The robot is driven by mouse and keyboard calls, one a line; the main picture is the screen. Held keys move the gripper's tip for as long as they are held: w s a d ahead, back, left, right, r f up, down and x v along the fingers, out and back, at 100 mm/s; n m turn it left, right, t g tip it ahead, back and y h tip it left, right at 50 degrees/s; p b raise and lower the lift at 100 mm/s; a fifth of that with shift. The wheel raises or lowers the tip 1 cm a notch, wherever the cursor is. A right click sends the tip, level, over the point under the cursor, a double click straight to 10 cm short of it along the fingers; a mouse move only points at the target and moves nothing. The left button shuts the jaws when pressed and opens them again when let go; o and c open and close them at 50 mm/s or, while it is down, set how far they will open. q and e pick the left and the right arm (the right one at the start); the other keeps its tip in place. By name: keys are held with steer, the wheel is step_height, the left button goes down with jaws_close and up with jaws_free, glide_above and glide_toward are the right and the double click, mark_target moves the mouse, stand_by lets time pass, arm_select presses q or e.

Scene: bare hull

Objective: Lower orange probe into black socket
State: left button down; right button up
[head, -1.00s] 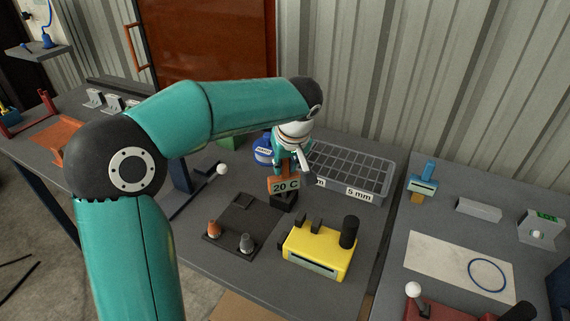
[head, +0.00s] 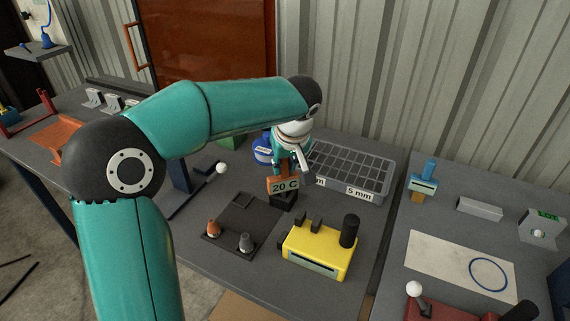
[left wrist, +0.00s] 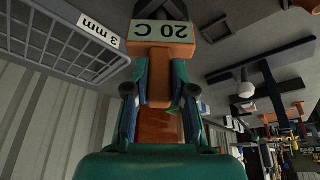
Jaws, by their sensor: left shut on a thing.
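The orange probe (left wrist: 160,82) with a "20 C" label is between the fingers of my left gripper (left wrist: 160,95), which is shut on it. In the head view the probe's label (head: 285,186) faces the camera, and my left gripper (head: 291,165) is above it. The black socket (head: 284,202) is directly below the probe; the probe's lower end is at or in the socket, and I cannot tell how deep. In the left wrist view the dark socket (left wrist: 165,14) shows just past the label. My right gripper is not in view.
A yellow box (head: 318,250) with a black knob stands in front right of the socket. A dark plate (head: 238,222) with two small plugs lies to the left. A grey compartment tray (head: 362,190) is behind right. A blue round container (head: 262,150) is close behind the gripper.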

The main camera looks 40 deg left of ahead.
arm_select(q)
steer(key=shift+f+b, duration=0.45)
steer(key=shift+f, duration=0.05)
steer(key=c, duration=0.9)
jaws_free()
steer(key=shift+o, duration=0.4)
steer(key=o, duration=0.4)
steer(key=shift+r, duration=0.15)
steer(key=shift+r+p, duration=3.45)
steer(key=shift+r, duration=1)
